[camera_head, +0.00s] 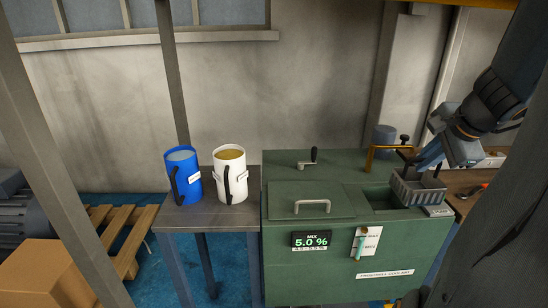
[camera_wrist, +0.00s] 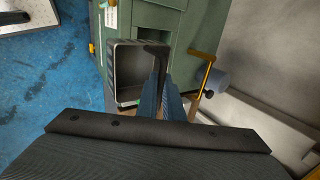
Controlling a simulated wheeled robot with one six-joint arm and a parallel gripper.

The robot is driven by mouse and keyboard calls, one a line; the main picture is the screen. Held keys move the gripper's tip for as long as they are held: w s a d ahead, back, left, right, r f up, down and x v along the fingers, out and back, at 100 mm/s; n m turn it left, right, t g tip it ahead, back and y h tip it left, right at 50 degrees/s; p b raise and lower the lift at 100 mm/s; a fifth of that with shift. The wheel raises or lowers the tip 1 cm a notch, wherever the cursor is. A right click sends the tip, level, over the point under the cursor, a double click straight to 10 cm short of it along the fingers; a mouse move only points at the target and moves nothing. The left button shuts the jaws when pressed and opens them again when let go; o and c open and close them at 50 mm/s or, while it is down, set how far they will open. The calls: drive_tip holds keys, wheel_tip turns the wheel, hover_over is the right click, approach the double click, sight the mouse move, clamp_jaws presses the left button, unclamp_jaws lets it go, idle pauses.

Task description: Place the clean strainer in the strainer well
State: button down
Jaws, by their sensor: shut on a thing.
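The strainer is a grey open-topped rectangular basket (camera_head: 418,191) at the right end of the green tank's top in the head view. In the wrist view the strainer (camera_wrist: 127,72) shows from above, its inside empty. My gripper (camera_head: 432,168) is shut on the strainer at its dark upright handle; the fingers (camera_wrist: 165,95) also show in the wrist view. A dark opening (camera_head: 381,198) in the tank top lies just left of the strainer. The strainer covers the area beneath it, so I cannot tell whether it hangs above the well or sits partly in it.
The green tank (camera_head: 335,240) carries a closed lid with a handle, a crank and a display reading 5.0 %. A yellow pipe (camera_head: 370,158) stands behind the opening. A blue bucket (camera_head: 183,176) and a white bucket (camera_head: 230,175) stand on the side table at left.

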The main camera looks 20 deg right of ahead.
drive_tip(key=w+d+f, duration=0.1)
drive_tip(key=w+f, duration=0.4)
drive_tip(key=w, duration=0.5)
drive_tip(key=shift+w+d+f+b, duration=0.15)
drive_tip(key=shift+f+b, duration=0.65)
drive_tip(key=shift+f, duration=0.95)
drive_tip(key=shift+w+f+b, duration=0.2)
drive_tip(key=shift+f+b, duration=0.55)
drive_tip(key=shift+f, duration=1.05)
drive_tip(key=shift+w+d+f+b, duration=0.15)
drive_tip(key=shift+f+b, duration=0.65)
drive_tip(key=shift+f, duration=0.95)
drive_tip(key=shift+a+f, duration=0.1)
drive_tip(key=c, duration=2.2)
unclamp_jaws()
drive_tip(key=o, duration=0.3)
